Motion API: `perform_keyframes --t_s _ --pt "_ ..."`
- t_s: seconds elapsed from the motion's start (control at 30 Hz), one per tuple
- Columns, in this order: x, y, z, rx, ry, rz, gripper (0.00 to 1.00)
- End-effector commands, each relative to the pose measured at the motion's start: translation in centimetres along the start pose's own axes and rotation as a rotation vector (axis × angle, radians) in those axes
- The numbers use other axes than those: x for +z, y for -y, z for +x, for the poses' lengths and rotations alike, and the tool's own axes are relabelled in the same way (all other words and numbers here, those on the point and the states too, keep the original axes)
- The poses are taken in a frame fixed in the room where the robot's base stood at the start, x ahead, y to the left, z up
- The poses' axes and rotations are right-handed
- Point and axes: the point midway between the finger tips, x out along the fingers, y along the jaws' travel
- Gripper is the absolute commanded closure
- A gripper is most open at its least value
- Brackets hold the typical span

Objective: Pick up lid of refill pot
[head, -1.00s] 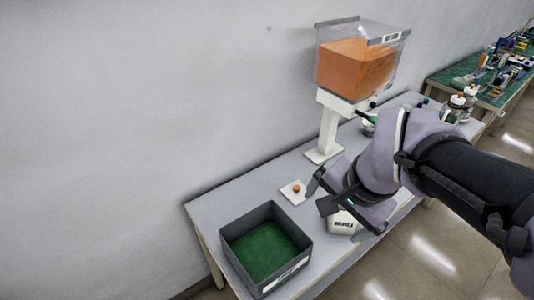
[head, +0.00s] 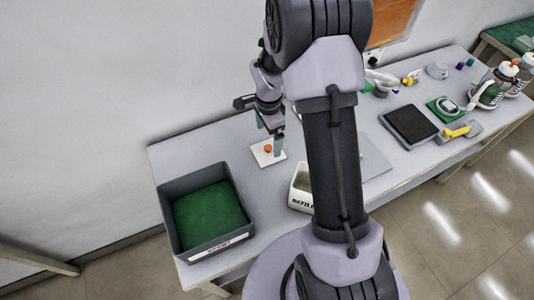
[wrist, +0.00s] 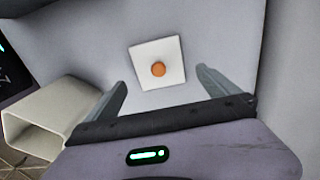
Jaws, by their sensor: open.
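The lid, a flat white square plate with an orange knob (head: 268,148), lies on the grey table. It also shows in the wrist view (wrist: 145,54), centred between and beyond my fingers. The refill pot (head: 300,197) is a white open box with dark lettering, standing to the right of the lid and partly hidden by my arm. In the wrist view the pot (wrist: 50,122) is at the lower left. My gripper (wrist: 160,78) is open and empty, pointing down over the lid; in the head view its fingers are by the lid's right side, partly hidden.
A dark grey bin (head: 235,238) with a green bottom stands at the table's front left. The orange hopper (head: 396,20) is at the top, partly hidden by my arm.

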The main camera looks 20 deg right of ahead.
Motion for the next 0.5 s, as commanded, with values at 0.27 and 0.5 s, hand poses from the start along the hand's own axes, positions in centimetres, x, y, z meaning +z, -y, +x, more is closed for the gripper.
perform_keyframes --t_s 0.27,0.5 --pt "0.2 -0.2 3.7 0.001 0.001 -0.001 0.0" --pt "0.3 -0.3 6.1 -0.001 0.0 -0.001 0.0"
